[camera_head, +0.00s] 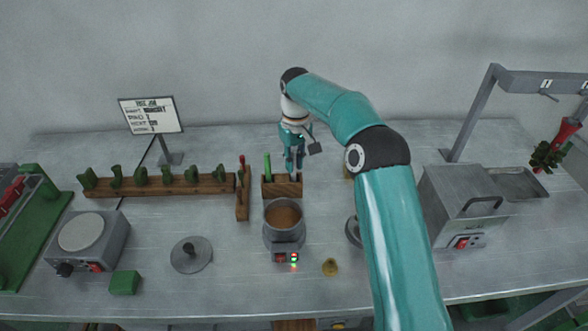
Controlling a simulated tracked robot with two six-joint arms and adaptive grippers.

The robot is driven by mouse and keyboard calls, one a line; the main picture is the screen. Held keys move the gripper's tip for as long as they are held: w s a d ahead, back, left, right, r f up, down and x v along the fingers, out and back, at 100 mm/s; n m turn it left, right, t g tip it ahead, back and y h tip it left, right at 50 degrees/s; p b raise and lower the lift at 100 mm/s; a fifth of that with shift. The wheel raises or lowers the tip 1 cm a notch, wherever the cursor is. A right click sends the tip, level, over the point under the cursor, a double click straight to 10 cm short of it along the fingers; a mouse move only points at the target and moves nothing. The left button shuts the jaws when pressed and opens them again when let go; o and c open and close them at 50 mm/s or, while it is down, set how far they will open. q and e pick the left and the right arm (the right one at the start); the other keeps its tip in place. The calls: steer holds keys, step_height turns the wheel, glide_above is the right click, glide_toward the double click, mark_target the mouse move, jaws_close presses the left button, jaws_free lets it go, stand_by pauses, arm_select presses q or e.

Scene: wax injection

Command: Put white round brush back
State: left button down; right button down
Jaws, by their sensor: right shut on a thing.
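My right gripper (293,163) reaches in from the right and points down at the back middle of the table. It is shut on a thin thing, taken as the white round brush, which is mostly hidden by the fingers. The gripper is right above the right part of a small wooden holder (282,189). A green-handled tool (267,166) stands upright in the left part of this holder. I cannot tell whether the brush touches the holder's bottom. My left gripper is out of view.
A wax pot (284,222) with brown contents stands just in front of the holder. A wooden rack (160,186) with several green pieces lies to the left, beside a narrow wooden block (243,193). A grey machine (462,205) stands right. The front left centre has some free room.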

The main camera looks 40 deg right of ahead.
steer(key=shift+s, duration=0.1)
steer(key=shift+f, duration=0.1)
steer(key=c, duration=1.1)
jaws_free()
steer(key=r+p, duration=0.1)
steer(key=r, duration=0.3)
steer(key=r+p, duration=0.1)
steer(key=r, duration=0.3)
steer(key=r+p, duration=0.1)
steer(key=r, duration=0.3)
steer(key=shift+d+r+p, duration=0.15)
steer(key=shift+d+p, duration=0.1)
steer(key=shift+p, duration=0.05)
